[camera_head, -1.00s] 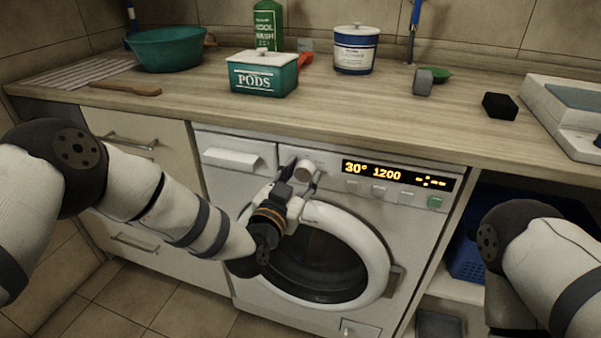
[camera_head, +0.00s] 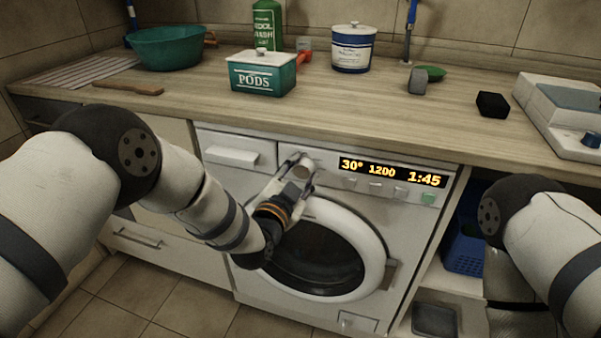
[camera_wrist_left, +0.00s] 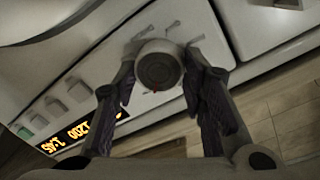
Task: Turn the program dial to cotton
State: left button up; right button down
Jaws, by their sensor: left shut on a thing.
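The program dial (camera_head: 301,172) is a round knob on the washing machine (camera_head: 240,184) panel, left of the display. In the left wrist view the dial (camera_wrist_left: 158,68) shows its grey face with a small red mark at its lower edge. My left gripper (camera_head: 297,164) is at the dial, and its fingers (camera_wrist_left: 160,72) stand on both sides of it, shut on it. The lit display (camera_head: 393,173) reads 30°, 1200 and 1:45. The label that the dial points to is too small to read. My right gripper is out of view; only part of that arm shows.
Above the machine is a wooden worktop (camera_head: 200,101) with a teal PODS box (camera_head: 262,76), a white and blue tin (camera_head: 353,50), a teal bowl (camera_head: 165,50) and a black block (camera_head: 492,104). The round door (camera_head: 318,250) is shut below the dial. Buttons (camera_head: 385,190) sit under the display.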

pick_arm(q)
jog(key=o, duration=1.2)
jog(key=v, duration=1.2)
